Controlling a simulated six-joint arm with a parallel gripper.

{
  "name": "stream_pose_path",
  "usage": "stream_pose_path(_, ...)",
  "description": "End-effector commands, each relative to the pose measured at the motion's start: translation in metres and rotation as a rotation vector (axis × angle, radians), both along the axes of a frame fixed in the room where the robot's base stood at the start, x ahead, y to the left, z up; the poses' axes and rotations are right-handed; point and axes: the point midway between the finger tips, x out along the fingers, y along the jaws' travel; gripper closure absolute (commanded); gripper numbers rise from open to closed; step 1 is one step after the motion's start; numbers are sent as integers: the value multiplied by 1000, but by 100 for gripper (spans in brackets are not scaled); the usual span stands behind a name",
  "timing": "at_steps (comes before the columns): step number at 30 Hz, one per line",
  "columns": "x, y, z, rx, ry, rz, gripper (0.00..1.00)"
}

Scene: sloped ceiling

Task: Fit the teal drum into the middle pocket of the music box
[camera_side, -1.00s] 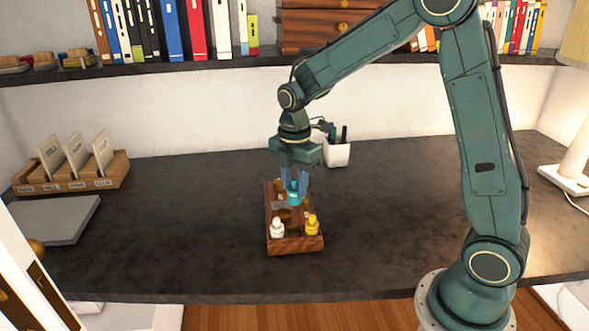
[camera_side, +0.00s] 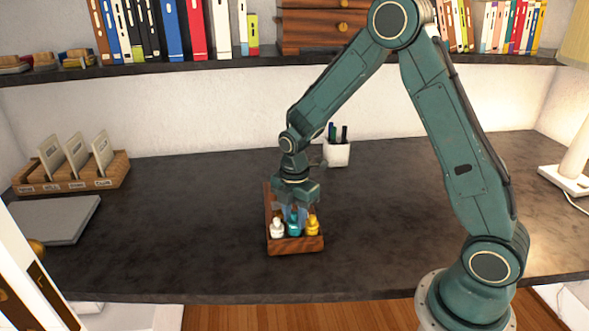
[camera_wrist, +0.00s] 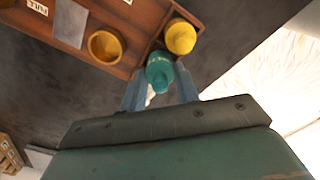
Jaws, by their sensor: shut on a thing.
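The teal drum (camera_side: 294,227) is upright between the white drum (camera_side: 277,229) and the yellow drum (camera_side: 312,227), at the front end of the wooden music box (camera_side: 310,244). My gripper (camera_side: 295,213) points down over that end and is shut on the teal drum. In the wrist view the teal drum (camera_wrist: 160,72) sits between my fingers, beside the yellow drum (camera_wrist: 180,37). The white drum is mostly hidden there. The teal drum's base and the middle pocket are hidden, so I cannot tell whether it is seated or held just above.
The wrist view shows a round brown cup (camera_wrist: 105,46) and a grey plate (camera_wrist: 70,23) in the box. A pen cup (camera_side: 337,153) stands behind. A card rack (camera_side: 72,178) and grey slab (camera_side: 58,220) are at left, a lamp (camera_side: 568,178) at right. The desk around the box is clear.

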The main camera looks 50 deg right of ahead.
Motion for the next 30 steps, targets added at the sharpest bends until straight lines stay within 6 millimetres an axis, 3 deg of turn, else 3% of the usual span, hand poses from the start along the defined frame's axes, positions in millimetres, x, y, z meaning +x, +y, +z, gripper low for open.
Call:
stream_pose_path(4,0,0,-12,0,1,0,93)
stream_pose_path(18,0,0,-16,0,-1,0,93)
stream_pose_path(19,0,0,-16,0,-1,0,63)
stream_pose_path(21,0,0,-16,0,-1,0,50)
stream_pose_path(30,0,0,-16,0,-1,0,47)
